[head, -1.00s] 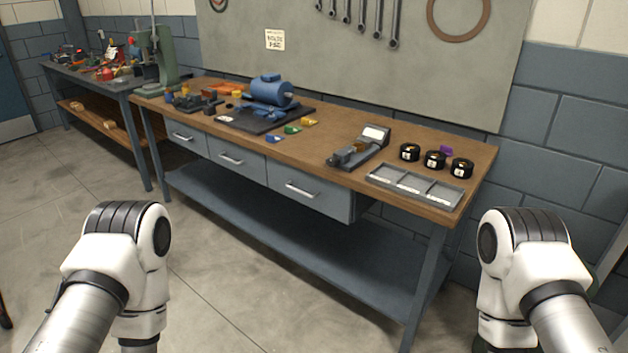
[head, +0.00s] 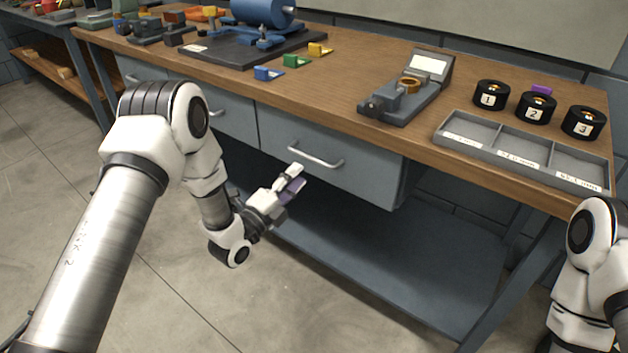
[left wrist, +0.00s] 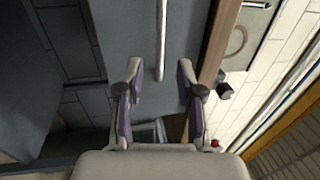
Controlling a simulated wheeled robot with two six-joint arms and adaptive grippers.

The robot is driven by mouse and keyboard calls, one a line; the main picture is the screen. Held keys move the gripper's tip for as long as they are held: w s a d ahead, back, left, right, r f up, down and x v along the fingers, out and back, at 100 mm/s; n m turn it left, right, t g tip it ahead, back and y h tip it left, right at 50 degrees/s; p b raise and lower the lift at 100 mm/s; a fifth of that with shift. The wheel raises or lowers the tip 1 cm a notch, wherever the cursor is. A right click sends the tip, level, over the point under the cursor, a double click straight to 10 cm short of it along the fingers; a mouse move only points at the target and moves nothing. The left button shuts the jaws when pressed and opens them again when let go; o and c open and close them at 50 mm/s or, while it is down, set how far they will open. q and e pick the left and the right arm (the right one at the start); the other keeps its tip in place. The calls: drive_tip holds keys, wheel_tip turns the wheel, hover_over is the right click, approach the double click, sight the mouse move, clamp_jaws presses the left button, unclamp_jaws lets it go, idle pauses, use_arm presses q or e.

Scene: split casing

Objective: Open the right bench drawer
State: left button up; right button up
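The right bench drawer (head: 350,170) is a grey-blue front under the wooden bench top and looks shut. Its silver bar handle (head: 316,155) runs across the front. In the left wrist view the handle (left wrist: 161,40) shows as an upright bar, ahead of and between the fingers. My left gripper (head: 296,180) is just below and in front of the handle, apart from it.
The wooden bench top (head: 340,85) overhangs the drawers. On it stand a grey three-part tray (head: 470,147), black numbered cups (head: 536,108), a grey gauge fixture (head: 400,100) and a blue motor (head: 262,12). A lower shelf (head: 400,265) lies below. The floor in front is clear.

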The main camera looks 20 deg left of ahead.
sight(311, 158)
use_arm(q)
drive_tip(key=x, duration=0.7)
drive_tip(key=shift+w+a, duration=0.2)
drive_tip(key=shift+w, duration=0.15)
clamp_jaws()
